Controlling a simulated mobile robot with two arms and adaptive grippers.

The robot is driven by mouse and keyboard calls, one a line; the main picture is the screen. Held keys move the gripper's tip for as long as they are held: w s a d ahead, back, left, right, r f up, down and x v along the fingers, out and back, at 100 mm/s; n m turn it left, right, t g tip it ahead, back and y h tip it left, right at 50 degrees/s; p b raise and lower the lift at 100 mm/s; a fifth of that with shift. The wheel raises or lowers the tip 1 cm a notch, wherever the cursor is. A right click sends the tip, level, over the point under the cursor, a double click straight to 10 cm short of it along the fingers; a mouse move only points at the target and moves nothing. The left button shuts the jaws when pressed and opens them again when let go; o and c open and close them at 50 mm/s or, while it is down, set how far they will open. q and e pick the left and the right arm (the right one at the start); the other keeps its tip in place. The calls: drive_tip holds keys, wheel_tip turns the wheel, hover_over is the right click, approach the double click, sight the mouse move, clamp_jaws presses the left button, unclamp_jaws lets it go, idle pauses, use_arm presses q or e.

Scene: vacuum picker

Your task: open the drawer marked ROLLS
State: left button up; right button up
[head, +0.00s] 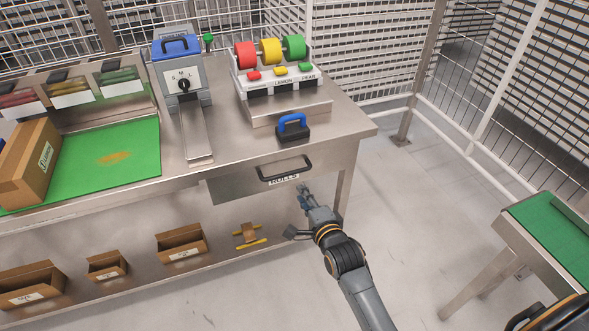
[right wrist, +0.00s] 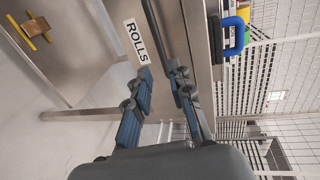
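The drawer (head: 232,187) is under the right part of the steel table and looks shut. It has a dark bar handle (head: 285,170) and a white ROLLS label (head: 284,180). The label also shows in the right wrist view (right wrist: 136,41), beside the handle (right wrist: 153,25). My right gripper (head: 302,187) is just below the right end of the handle. In the right wrist view its fingers (right wrist: 163,70) are apart, with the lower end of the handle close to the gap between the tips. I cannot tell whether they touch it. My left gripper is not in view.
On the table (head: 225,150) stand a dial machine (head: 180,75), a rack of coloured rolls (head: 275,80) and a blue-handled block (head: 293,129). Cardboard boxes (head: 182,243) stand on the lower shelf. A green-topped stand (head: 555,235) is at right. The floor before the drawer is clear.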

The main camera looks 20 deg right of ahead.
sight(289, 174)
drive_tip(key=x, duration=1.2)
drive_tip(key=shift+w+b, duration=0.15)
drive_tip(key=shift+b, duration=0.15)
drive_tip(key=shift+c, duration=0.4)
clamp_jaws()
